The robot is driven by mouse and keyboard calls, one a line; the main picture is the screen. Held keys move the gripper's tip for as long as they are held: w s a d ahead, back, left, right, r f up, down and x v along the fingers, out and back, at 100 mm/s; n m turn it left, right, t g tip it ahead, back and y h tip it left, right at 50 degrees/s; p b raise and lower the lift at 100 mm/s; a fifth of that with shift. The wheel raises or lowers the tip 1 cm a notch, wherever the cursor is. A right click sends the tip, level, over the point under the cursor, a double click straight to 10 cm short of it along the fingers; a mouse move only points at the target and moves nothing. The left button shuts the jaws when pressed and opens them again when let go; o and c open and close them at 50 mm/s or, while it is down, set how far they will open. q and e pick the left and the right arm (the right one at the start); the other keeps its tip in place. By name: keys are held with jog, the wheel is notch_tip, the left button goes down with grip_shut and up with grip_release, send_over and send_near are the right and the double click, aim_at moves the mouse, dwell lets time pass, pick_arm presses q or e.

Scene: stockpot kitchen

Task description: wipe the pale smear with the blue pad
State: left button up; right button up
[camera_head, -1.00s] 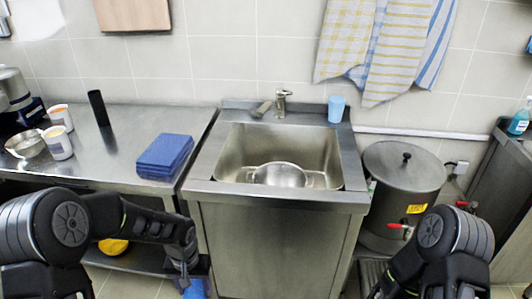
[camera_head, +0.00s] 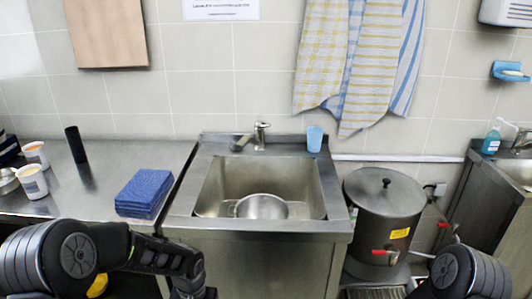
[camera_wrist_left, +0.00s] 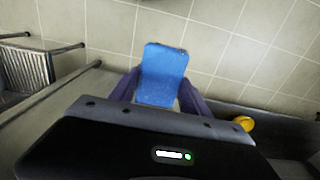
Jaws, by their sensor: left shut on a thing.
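The blue pad (camera_wrist_left: 163,75) shows in the left wrist view, held upright between the two dark fingers of my left gripper (camera_wrist_left: 162,92), which is shut on it. The floor and its tiles lie beyond the pad. In the head view my left forearm is at the bottom left, and the gripper and pad are below the frame. My right arm shows at the bottom right, but its gripper is out of view. I cannot make out a pale smear in either view.
A folded blue cloth stack (camera_head: 145,193) lies on the left steel counter (camera_head: 110,165), near white tubs (camera_head: 33,182) and a black cylinder (camera_head: 76,145). A sink (camera_head: 212,185) holds a metal pot (camera_head: 262,207). A lidded stockpot (camera_head: 384,212) stands right of it.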

pick_arm(q)
jog(key=w+r, duration=0.1)
jog(key=r, duration=0.3)
jog(key=w+r, duration=0.1)
jog(key=r, duration=0.1)
jog(key=shift+w+r, duration=0.1)
jog(key=shift+w, duration=0.25)
notch_tip(320, 180, up, 9)
jog(key=w, duration=0.1)
jog(key=shift+w+d, duration=0.1)
